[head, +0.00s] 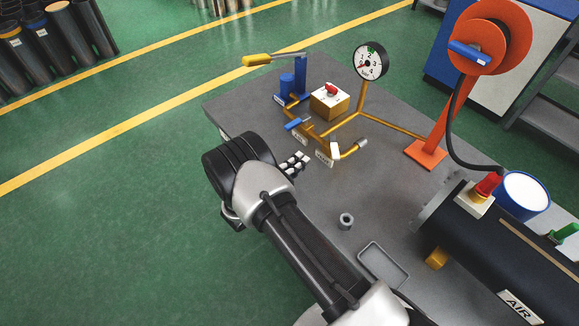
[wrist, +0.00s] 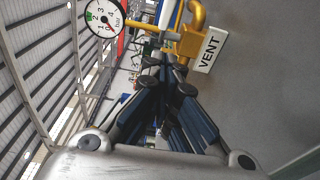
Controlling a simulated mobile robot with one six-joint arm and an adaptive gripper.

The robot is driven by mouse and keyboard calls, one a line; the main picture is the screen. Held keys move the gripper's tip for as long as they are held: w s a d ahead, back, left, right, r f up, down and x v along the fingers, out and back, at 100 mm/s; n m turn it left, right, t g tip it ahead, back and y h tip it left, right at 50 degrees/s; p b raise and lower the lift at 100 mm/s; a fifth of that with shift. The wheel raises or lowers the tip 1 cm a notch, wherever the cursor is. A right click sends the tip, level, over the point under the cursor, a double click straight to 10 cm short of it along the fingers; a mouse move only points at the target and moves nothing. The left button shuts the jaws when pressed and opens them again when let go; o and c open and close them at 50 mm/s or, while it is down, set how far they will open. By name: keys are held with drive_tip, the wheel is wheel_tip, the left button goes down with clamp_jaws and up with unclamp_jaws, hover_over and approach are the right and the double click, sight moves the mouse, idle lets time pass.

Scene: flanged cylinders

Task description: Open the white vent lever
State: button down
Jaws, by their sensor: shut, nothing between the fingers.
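The white vent lever (head: 335,151) stands roughly upright on the yellow pipe near the front of the bench fixture. In the wrist view, my dark fingers (wrist: 167,75) come together just below the yellow valve body (wrist: 190,42). A pale strip (wrist: 164,14) at the top edge may be the lever, but I cannot tell.
A blue lever (head: 297,124) and a pressure gauge (head: 370,62) share the yellow piping. A yellow box with a red knob (head: 331,91) and a yellow-handled pump (head: 258,60) stand behind. A nut (head: 346,221) and tray (head: 383,264) lie on the grey bench (head: 235,110).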

sight(334, 147)
drive_tip(key=x, duration=0.4)
drive_tip(key=shift+s+d, duration=0.1)
drive_tip(key=shift+d, duration=1.7)
